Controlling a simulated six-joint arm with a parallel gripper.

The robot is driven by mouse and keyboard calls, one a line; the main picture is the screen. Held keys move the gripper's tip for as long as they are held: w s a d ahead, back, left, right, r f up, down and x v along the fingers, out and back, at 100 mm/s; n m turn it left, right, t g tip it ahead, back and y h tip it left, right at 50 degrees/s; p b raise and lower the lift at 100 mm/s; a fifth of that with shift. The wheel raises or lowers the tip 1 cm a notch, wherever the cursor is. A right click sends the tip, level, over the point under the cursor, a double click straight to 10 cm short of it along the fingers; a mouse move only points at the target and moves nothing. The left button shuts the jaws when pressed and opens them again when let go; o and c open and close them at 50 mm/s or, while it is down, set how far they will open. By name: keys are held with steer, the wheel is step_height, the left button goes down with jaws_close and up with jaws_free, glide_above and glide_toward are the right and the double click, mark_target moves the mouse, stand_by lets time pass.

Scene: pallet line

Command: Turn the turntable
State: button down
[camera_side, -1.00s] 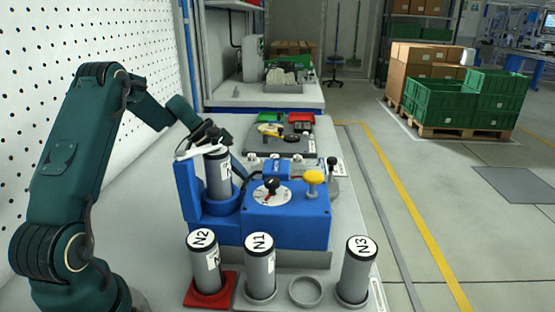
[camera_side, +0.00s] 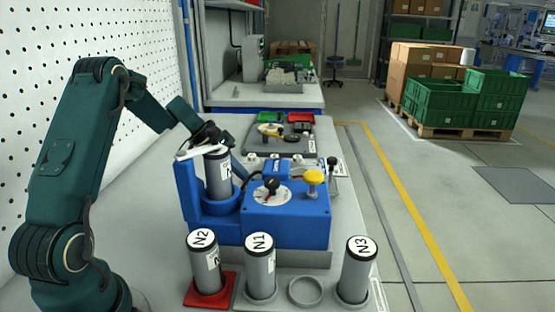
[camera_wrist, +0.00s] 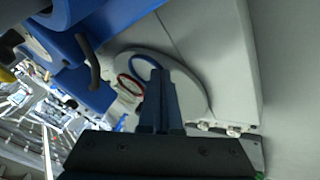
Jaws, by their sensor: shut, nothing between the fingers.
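The turntable (camera_wrist: 190,92) shows in the wrist view as a light grey disc on a pale surface. In the side view the end of my arm reaches behind the blue machine (camera_side: 290,225), and I cannot make out the turntable there.
The blue machine holds an upright grey cylinder (camera_side: 218,180), a dial (camera_side: 285,197) and a yellow knob (camera_side: 314,178). Cylinders N2 (camera_side: 207,272), N1 (camera_side: 261,274) and N3 (camera_side: 356,275) stand in front, beside an empty round holder (camera_side: 305,291). Trays and tools lie behind.

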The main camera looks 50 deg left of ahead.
steer(key=shift+d, duration=1.25)
stand_by(0.8)
stand_by(0.4)
